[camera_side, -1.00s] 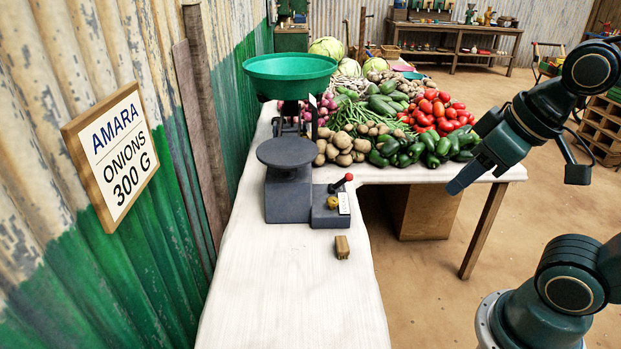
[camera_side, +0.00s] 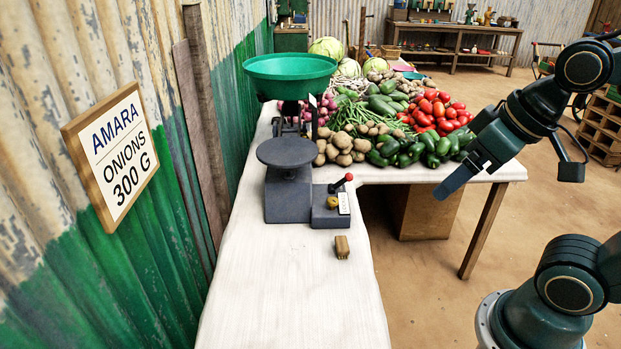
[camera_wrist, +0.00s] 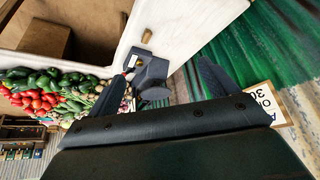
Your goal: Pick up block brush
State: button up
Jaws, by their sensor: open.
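The block brush (camera_side: 342,247) is a small brown wooden block on the white table (camera_side: 300,300), just in front of the scale's side box. In the wrist view the brush (camera_wrist: 147,36) shows small near the top middle, on the table beside the scale. My gripper (camera_side: 460,183) is in the air to the right of the table, well apart from the brush. Its two dark fingers (camera_wrist: 175,75) are spread in the wrist view with nothing between them.
A dark scale (camera_side: 287,190) with a green pan (camera_side: 290,76) and a red-knobbed lever (camera_side: 341,183) stands behind the brush. Vegetables (camera_side: 400,120) are heaped farther back. A corrugated wall with a sign (camera_side: 112,155) is at left. The table front is clear.

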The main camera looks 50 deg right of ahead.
jog(key=w+d+f+m+g, duration=0.1)
jog(key=w+d+f+m, duration=0.15)
jog(key=w+m, duration=0.55)
jog(key=m+g+y, duration=0.2)
jog(key=m+y, duration=0.1)
jog(key=m, duration=1.5)
send_over(343, 243)
jog(key=s+d, duration=0.3)
jog(key=d, duration=0.1)
notch_tip(343, 243, down, 24)
jog(key=shift+s, duration=0.2)
jog(key=shift+a, duration=0.15)
jog(key=shift+x, duration=4.15)
jog(key=shift+w+a, duration=0.2)
jog(key=shift+w, duration=0.05)
